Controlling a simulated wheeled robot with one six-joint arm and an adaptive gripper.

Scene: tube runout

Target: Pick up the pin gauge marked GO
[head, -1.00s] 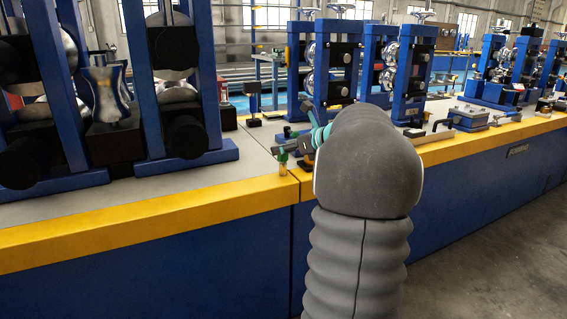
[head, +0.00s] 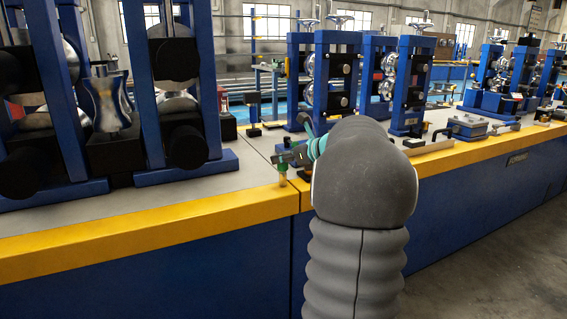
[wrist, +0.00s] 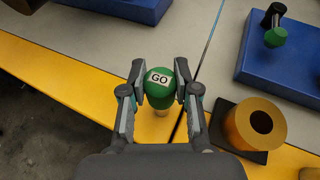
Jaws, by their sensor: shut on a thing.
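The pin gauge marked GO (wrist: 159,83) has a round green head with a white label and a pale, brass-coloured lower part. In the wrist view it sits between the two fingers of my gripper (wrist: 158,92), which are shut on its green head. In the head view my gripper (head: 291,160) is at the yellow front edge of the bench, beside my arm. The green head (head: 283,167) shows there with its pale lower end below it. I cannot tell whether the lower end touches the bench.
A brass ring (wrist: 260,124) on a dark plate lies close right of my gripper. A blue block (wrist: 283,65) with a green-tipped black part stands beyond it. Roller stands (head: 332,80) rise behind. The bench strip (head: 120,230) at front left is clear.

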